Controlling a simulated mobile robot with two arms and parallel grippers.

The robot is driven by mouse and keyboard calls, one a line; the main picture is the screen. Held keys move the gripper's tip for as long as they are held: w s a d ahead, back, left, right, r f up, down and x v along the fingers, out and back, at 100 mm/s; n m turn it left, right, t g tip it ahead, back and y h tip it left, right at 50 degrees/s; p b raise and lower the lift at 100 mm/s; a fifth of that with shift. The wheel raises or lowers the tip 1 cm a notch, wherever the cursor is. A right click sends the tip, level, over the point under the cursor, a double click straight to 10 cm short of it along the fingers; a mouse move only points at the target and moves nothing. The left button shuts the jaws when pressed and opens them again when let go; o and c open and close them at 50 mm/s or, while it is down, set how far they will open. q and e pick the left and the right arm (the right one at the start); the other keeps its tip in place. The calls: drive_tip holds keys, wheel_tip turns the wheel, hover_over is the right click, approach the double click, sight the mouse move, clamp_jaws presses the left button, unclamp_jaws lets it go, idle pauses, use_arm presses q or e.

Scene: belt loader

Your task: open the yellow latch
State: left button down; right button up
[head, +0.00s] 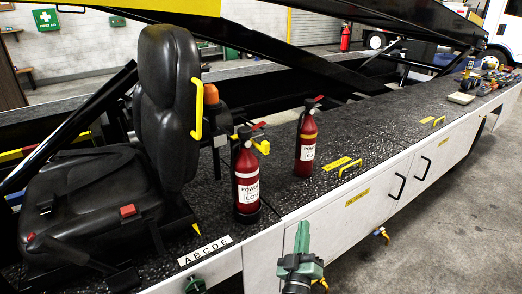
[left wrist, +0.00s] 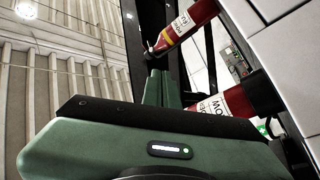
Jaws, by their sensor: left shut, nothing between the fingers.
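Several yellow parts show in the head view, and I cannot tell which is the latch. One small yellow fitting (head: 382,235) hangs below the white side panel, and another (head: 320,284) sits beside my left gripper. A yellow loop handle (head: 350,171) and a farther one (head: 439,121) stand on the deck top. My left gripper (head: 302,232) is shut and empty, pointing up in front of the white panel, below and left of the nearer loop. Its closed green fingers (left wrist: 159,88) also show in the left wrist view. My right gripper is not in view.
Two red extinguishers (head: 246,180) (head: 306,142) stand on the dark deck (head: 385,120). A black seat (head: 165,100) with a yellow grab bar (head: 197,108) is at left. Black handles (head: 397,187) project from the white panels. The floor (head: 440,235) at right is clear.

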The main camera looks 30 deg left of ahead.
use_arm(q)
drive_tip(key=s+a+r+n+g+y, duration=0.3)
drive_tip(key=a+r+n+g, duration=0.1)
drive_tip(key=r+n, duration=0.4)
drive_tip(key=s+a+r+n+g+y, duration=0.3)
drive_tip(key=s+a+r+n+g, duration=0.1)
drive_tip(key=r+n, duration=0.4)
wheel_tip(320, 180, up, 3)
drive_tip(key=shift+s+a+f+g, duration=0.1)
drive_tip(key=shift+s+a+g, duration=0.1)
drive_tip(key=shift+a+g, duration=0.2)
drive_tip(key=shift+n+y+p, duration=0.3)
drive_tip(key=w+a+p, duration=0.2)
drive_tip(key=w+a, duration=0.4)
drive_tip(key=w, duration=0.3)
drive_tip(key=shift+w+a+p, duration=0.2)
drive_tip(key=shift+w+p, duration=0.15)
drive_tip(key=shift+w, duration=0.1)
